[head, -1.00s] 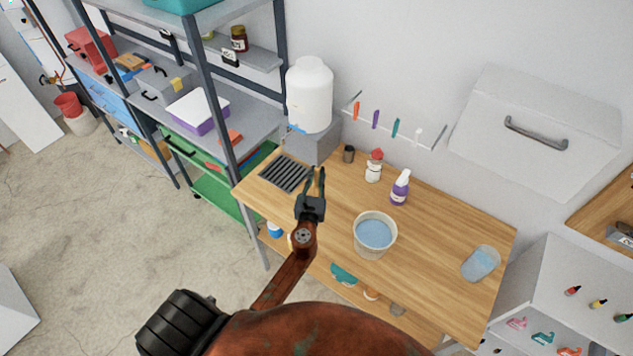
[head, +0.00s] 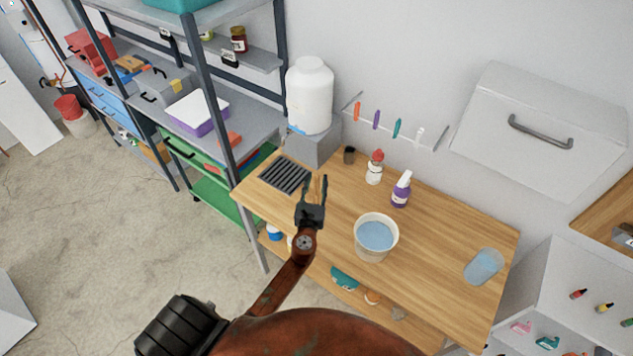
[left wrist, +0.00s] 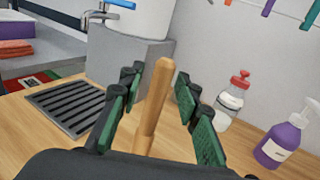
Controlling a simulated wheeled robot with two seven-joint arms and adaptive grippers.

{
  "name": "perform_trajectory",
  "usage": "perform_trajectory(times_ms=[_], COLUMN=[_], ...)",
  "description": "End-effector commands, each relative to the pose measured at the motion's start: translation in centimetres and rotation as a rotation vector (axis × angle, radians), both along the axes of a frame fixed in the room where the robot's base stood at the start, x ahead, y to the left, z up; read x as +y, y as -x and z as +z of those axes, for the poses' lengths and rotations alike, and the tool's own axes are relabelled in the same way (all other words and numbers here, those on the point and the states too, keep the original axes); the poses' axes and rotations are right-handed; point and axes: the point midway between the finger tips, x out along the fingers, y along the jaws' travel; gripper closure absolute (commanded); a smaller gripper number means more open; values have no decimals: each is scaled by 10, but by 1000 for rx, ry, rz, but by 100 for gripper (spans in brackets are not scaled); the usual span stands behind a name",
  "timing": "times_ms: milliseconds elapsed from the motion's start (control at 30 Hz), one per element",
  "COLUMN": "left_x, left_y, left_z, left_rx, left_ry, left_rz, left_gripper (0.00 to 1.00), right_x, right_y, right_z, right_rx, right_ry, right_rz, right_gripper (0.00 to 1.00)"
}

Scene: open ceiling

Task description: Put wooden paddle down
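The wooden paddle (left wrist: 154,105) shows in the left wrist view as a light brown, rounded handle, with its tip pointing up and away. It lies between the green-padded fingers of my left gripper (left wrist: 158,108), with a gap on both sides. The gripper is open and does not visibly grip it. The paddle's lower end is hidden behind the gripper body. In the head view my left gripper (head: 314,185) is over the wooden table (head: 430,232), just right of the dark grate. I cannot tell whether the paddle touches the table. My right gripper is not in view.
A bucket of blue liquid (head: 376,236) stands right of my gripper. A white tank (head: 310,95) stands at the back. The table's right half is mostly clear.

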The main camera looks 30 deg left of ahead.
Motion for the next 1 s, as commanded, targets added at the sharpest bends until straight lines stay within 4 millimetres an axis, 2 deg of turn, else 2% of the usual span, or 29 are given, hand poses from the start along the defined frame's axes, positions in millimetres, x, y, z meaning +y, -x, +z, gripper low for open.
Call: perform_trajectory(times_ms=[367, 800, 1000], left_x=[-1, -34, -44], left_y=[3, 83, 105], left_z=[4, 1, 2], left_rx=[1, 2, 1], left_ry=[1, 1, 0], left_rz=[0, 1, 0], left_gripper=[68, 68, 68], right_x=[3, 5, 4], right_y=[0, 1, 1], right_z=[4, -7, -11], right_rx=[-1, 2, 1], right_ry=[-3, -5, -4], right_rz=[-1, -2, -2], right_gripper=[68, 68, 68])
